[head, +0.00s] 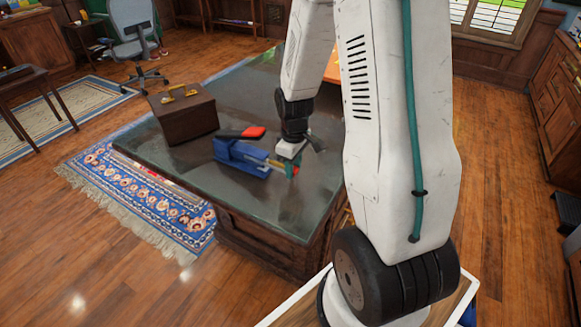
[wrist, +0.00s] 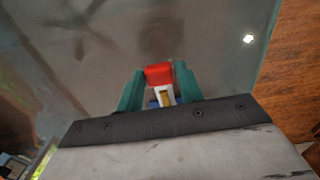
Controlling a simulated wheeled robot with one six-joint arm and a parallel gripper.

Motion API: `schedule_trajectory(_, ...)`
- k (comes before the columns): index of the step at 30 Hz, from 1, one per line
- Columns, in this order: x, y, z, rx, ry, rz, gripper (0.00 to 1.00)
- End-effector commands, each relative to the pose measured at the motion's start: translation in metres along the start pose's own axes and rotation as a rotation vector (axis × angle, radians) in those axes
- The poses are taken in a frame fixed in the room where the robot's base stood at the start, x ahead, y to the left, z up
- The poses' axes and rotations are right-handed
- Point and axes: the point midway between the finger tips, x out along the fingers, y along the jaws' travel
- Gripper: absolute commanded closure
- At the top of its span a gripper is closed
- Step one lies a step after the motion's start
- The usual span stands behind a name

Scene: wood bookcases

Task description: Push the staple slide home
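The blue stapler (head: 240,156) lies on the dark desk, with a black and red lever (head: 245,132) on top. Its staple slide (head: 276,162) sticks out of the right end and shows as a pale and gold strip (wrist: 166,97) in the wrist view. The slide ends in a red block (wrist: 159,74). My gripper (head: 291,166) is at this outer end. In the wrist view, its teal fingers (wrist: 160,80) stand on both sides of the red block, with no clear gap. The stapler body is mostly hidden there by my gripper's housing.
A brown case (head: 184,117) with a gold handle stands on the desk (head: 150,142), left of and behind the stapler. The desk is bare around the stapler, and its front edge is near. A patterned rug (head: 135,195) lies at left, and a grey chair (head: 133,30) stands behind.

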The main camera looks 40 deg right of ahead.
Motion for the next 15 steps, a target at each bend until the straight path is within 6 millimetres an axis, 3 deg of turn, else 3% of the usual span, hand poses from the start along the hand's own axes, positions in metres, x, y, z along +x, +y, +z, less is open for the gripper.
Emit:
schedule_trajectory(1,0.000,0.000,0.000,0.000,0.000,0.000,0.78)
schedule_trajectory(3,0.000,0.000,0.000,0.001,0.000,0.000,0.97)
schedule_trajectory(4,0.000,0.000,0.000,0.001,0.000,0.000,1.00)
schedule_trajectory(8,0.000,0.001,-0.003,0.000,0.000,0.000,1.00)
schedule_trajectory(15,0.000,0.001,-0.036,-0.001,0.000,0.000,1.00)
